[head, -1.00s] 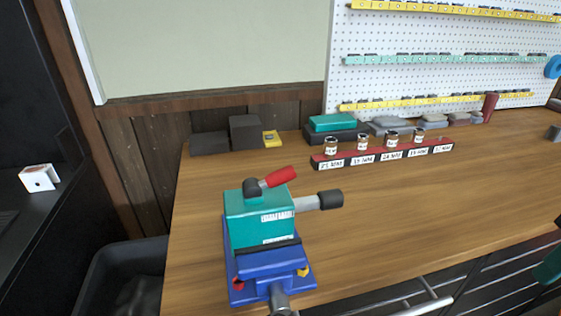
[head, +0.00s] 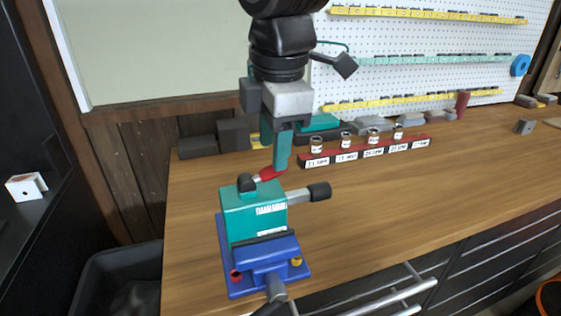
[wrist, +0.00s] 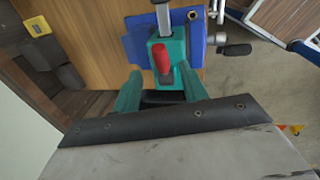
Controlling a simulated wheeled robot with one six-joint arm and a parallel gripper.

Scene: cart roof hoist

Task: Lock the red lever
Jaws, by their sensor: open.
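The red lever (head: 267,174) sits on a dark pivot on top of a teal block (head: 250,212), which is mounted on a blue base (head: 262,262) at the table's front left. In the head view the lever points right, its end partly hidden by my gripper. My gripper (head: 281,168) is above it, fingers downward, open. In the wrist view the red lever (wrist: 162,62) lies ahead of and between the two spread teal fingers (wrist: 161,82). I cannot tell whether a finger touches it.
A grey rod with a black knob (head: 319,191) sticks out right of the block. A red rack (head: 365,152) with small jars stands behind. Dark boxes (head: 233,134) are at the back left.

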